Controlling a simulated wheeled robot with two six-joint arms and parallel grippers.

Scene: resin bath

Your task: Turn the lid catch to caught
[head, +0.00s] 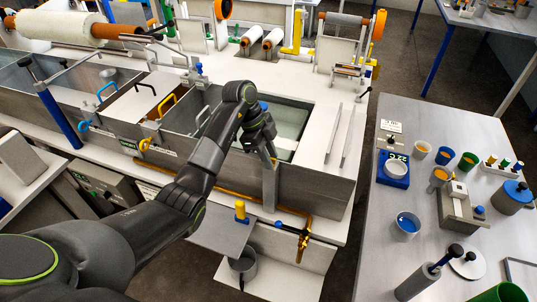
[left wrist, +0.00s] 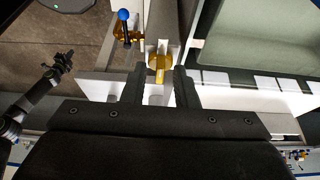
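My left gripper (head: 269,160) is over the front wall at the right end of the resin bath (head: 308,190). In the left wrist view its two fingers (left wrist: 158,73) stand apart, with a yellow piece (left wrist: 159,66) showing beyond and between them. No grip on it shows. On the bath's front wall, further left, are a yellow turning piece (head: 145,145) and a blue one (head: 84,126), each beside a label. I cannot tell which piece is the lid catch, or its setting.
A brass pipe and tap (head: 303,241) run along the bath's front. A blue-knobbed lever (left wrist: 124,16) shows in the left wrist view.

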